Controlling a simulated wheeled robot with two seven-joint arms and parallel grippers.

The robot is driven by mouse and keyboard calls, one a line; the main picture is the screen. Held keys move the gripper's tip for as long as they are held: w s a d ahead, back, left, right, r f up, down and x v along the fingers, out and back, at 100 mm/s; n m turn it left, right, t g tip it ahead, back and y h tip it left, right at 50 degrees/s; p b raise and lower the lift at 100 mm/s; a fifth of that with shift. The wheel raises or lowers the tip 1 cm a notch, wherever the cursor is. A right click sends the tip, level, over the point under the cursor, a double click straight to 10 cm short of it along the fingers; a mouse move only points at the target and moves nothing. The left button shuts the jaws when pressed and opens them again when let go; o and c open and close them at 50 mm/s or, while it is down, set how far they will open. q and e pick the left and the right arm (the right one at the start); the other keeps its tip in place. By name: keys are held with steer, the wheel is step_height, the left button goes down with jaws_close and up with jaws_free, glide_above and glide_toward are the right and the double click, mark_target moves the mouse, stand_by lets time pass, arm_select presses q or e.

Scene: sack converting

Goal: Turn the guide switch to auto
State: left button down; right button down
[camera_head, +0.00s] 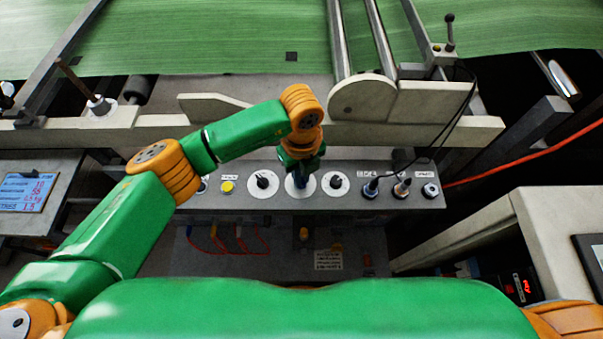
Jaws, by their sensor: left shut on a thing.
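A grey control panel (225,200) carries a row of switches and buttons. Three round white dial plates with dark knobs sit near its middle: a left rotary switch (262,183), a middle rotary switch (292,191) and a right rotary switch (335,184). My left gripper (300,178) reaches down over the middle switch and is shut on its knob, which it mostly hides. The labels are too small or covered to read, so I cannot tell which position the held knob points to. My right gripper is out of view.
A yellow button (227,187) is left of the dials. Several dark-based controls (370,190) stand at the panel's right, with a black cable above. Metal rollers (340,40) and green sheet (200,40) lie behind. An orange hose (520,160) runs at right.

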arm_select(q)
steer(key=m+b, duration=0.2)
steer(key=shift+f+m, duration=0.2)
steer(key=shift+m, duration=0.2)
steer(key=m+b, duration=0.3)
steer(key=shift+a+m+b, duration=0.15)
steer(key=shift+m+b, duration=0.15)
steer(key=shift+b, duration=0.05)
steer(key=m+b, duration=0.2)
steer(key=shift+m, duration=0.3)
steer(key=shift+r+m+b, duration=0.15)
steer(key=shift+m+b, duration=0.95)
steer(key=shift+m, duration=0.3)
steer(key=shift+r, duration=0.1)
steer(key=c, duration=0.9)
jaws_free()
